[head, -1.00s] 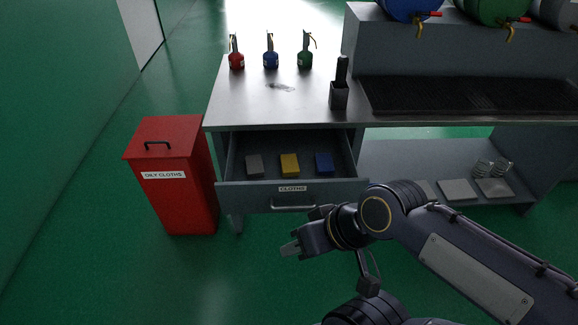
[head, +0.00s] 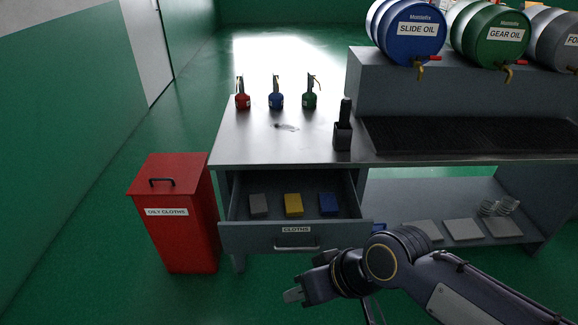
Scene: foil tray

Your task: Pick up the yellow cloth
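The yellow cloth (head: 293,205) lies folded in the open drawer (head: 294,238) labelled CLOTHS, between a grey cloth (head: 259,205) on its left and a blue cloth (head: 328,204) on its right. My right gripper (head: 292,296) is in front of and below the drawer, apart from it and from the cloth. Its fingers point left, and I cannot tell how far apart they are. I see nothing held in it. My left gripper is not in view.
A red OILY CLOTHS bin (head: 178,225) stands left of the bench (head: 240,140). Three oil cans, red (head: 242,99), blue (head: 276,100) and green (head: 309,99), and a dark holder (head: 343,135) stand on the bench. Drums (head: 410,35) sit at the back right. The floor at left is clear.

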